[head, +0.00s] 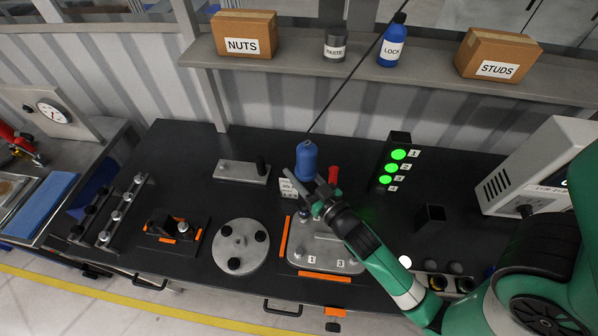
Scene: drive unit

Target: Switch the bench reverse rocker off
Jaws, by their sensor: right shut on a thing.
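My right gripper (312,190) reaches in from the lower right and is shut around the blue driver (306,158). The driver is upright, hanging on a thin black cable above the grey plate. A small white labelled block (288,187) stands just left of the driver, partly hidden by the gripper; its lettering is too small to read. I cannot make out the reverse rocker or its position. My left gripper is not in view.
A grey plate marked with numbers (325,258) lies under my right gripper between orange strips. A red-handled item (333,174) stands close by on the right. A round grey disc (240,247) is to the left. A lamp stack (399,155) shows three green lights.

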